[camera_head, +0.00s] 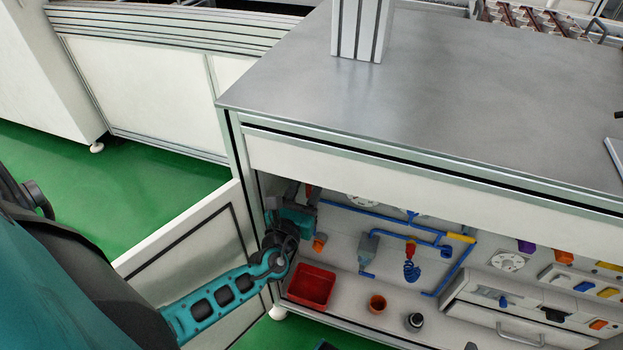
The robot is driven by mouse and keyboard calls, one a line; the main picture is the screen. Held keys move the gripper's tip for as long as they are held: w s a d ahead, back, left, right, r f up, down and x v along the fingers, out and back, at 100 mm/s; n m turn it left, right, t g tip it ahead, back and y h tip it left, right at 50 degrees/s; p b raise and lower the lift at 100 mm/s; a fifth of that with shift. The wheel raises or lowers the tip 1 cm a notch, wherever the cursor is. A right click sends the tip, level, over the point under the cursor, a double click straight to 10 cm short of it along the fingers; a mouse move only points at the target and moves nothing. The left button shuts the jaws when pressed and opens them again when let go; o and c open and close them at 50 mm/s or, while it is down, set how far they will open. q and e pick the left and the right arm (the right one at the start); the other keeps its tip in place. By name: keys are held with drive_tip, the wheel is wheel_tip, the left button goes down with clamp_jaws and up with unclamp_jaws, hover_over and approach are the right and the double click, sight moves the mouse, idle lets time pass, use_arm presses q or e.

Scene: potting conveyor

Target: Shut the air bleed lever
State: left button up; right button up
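Blue air piping (375,215) runs along the back wall of the open cabinet under the worktop. A yellow lever-like handle (460,238) sits at the right end of this piping, lying nearly level. An orange knob (319,243) is near the left side. No label shows which part is the air bleed lever. My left gripper (306,200) reaches into the cabinet's upper left, left of the piping. Its fingertips are too small and dark to read. My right gripper is not in view.
A red bin (311,287), an orange pot (377,304) and a dark round object (415,321) stand on the cabinet floor. An open door panel (195,255) is at left. Drawers and colored switches (584,287) fill the right. The grey worktop (480,90) overhangs.

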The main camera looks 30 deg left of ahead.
sight(308, 186)
use_arm(q)
drive_tip(key=shift+x, duration=1.95)
drive_tip(key=shift+c, duration=0.3)
clamp_jaws()
